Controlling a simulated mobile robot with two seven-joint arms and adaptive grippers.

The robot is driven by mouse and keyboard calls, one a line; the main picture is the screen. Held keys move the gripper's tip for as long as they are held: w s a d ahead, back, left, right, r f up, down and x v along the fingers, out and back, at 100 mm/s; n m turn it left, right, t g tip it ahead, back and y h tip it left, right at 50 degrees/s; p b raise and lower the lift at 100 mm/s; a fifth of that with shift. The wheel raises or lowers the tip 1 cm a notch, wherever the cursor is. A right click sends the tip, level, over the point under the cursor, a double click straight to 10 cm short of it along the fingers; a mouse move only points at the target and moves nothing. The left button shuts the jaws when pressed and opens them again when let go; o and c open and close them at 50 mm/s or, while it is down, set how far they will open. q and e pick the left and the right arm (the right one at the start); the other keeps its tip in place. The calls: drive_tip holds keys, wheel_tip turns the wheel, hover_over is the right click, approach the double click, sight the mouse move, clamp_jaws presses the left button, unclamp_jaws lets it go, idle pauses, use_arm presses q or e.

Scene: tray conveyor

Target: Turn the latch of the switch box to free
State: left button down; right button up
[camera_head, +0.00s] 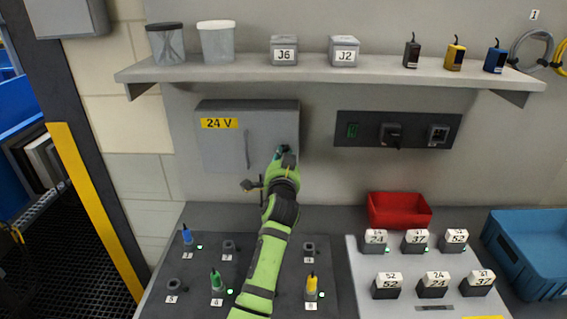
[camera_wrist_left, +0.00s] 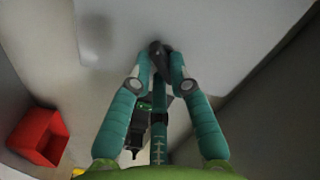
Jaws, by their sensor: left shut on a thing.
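The switch box (camera_head: 222,150) is a grey wall cabinet with a yellow "24 V" label and a vertical handle-like bar on its door. My left gripper (camera_head: 285,152) is at the right part of its door. In the left wrist view the teal fingers (camera_wrist_left: 160,55) come together on a small dark latch (camera_wrist_left: 157,47) on the pale box face (camera_wrist_left: 215,35). The fingers hide much of the latch, and I cannot tell its exact angle. My right gripper is in neither view.
A black switch panel (camera_head: 365,142) is on the wall right of the box. A shelf (camera_head: 240,71) with jars and small boxes runs above. Below are a dark board (camera_head: 205,275) with coloured plugs, a red bin (camera_head: 400,213) and a blue crate (camera_head: 525,265).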

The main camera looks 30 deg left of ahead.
sight(285, 115)
use_arm(q)
drive_tip(key=n+b, duration=0.1)
drive_tip(key=n, duration=0.3)
drive_tip(key=n+b, duration=0.1)
drive_tip(key=n, duration=0.3)
drive_tip(key=shift+r+n+b, duration=0.2)
drive_tip(key=shift+n+b, duration=0.15)
drive_tip(key=shift+n, duration=0.35)
drive_tip(key=c, duration=1.1)
unclamp_jaws()
drive_tip(key=shift+c, duration=0.2)
wheel_tip(285, 115, up, 10)
drive_tip(key=shift+r, duration=0.1)
drive_tip(key=shift+f, duration=0.2)
